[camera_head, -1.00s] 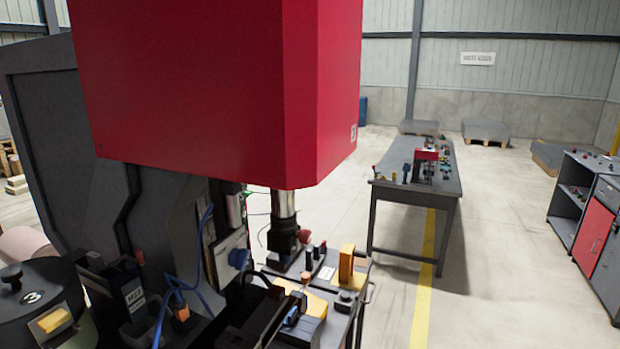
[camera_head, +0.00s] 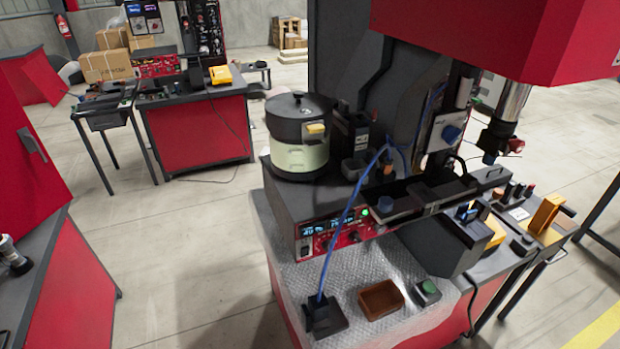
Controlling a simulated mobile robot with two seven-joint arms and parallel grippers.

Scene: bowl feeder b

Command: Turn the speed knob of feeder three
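The feeder bowl (camera_head: 301,155), pale green with a dark lid and a yellow tag, stands on a grey machine housing. I cannot tell which knob sets the speed. Neither of my grippers is in view.
A bubble-wrap-covered ledge below the panel holds a brown tray (camera_head: 381,299), a green-button box (camera_head: 428,291) and a black block (camera_head: 325,315) with a blue cable. A red press head (camera_head: 490,35) overhangs the right. Open floor (camera_head: 200,240) lies left of the machine.

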